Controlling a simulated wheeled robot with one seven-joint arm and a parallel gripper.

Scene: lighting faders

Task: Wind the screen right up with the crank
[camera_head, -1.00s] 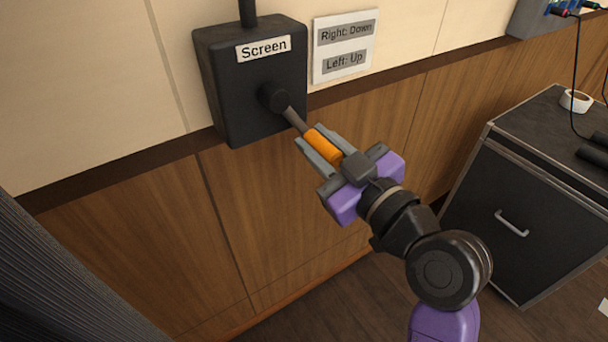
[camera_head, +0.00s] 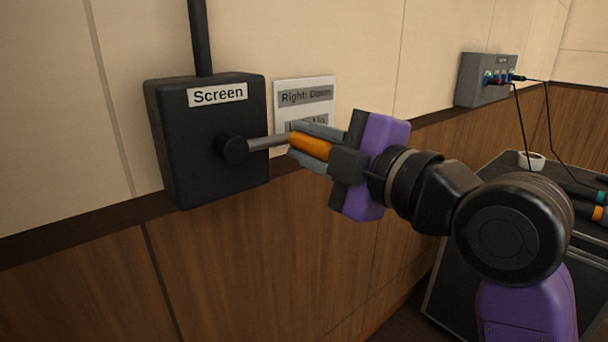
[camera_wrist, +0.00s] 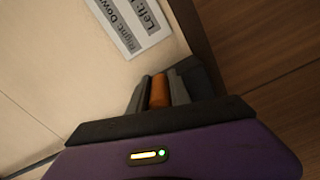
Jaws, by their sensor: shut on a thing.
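The black box labelled "Screen" (camera_head: 180,150) is on the wall at the left in the head view. Its crank arm (camera_head: 268,142) sticks out to the right from a round hub (camera_head: 233,150). My gripper (camera_head: 305,145) is shut on the orange crank handle (camera_head: 312,146), one finger above it and one below. The handle also shows between the fingers in the wrist view (camera_wrist: 159,92). The screen itself is not in view.
A sign (camera_head: 303,92) reading "Right: Down" and partly hidden "Left: Up" is beside the box. A grey socket box (camera_head: 487,78) with cables is farther right on the wall. A dark case (camera_head: 500,168) with a tape roll (camera_head: 531,160) stands behind my arm.

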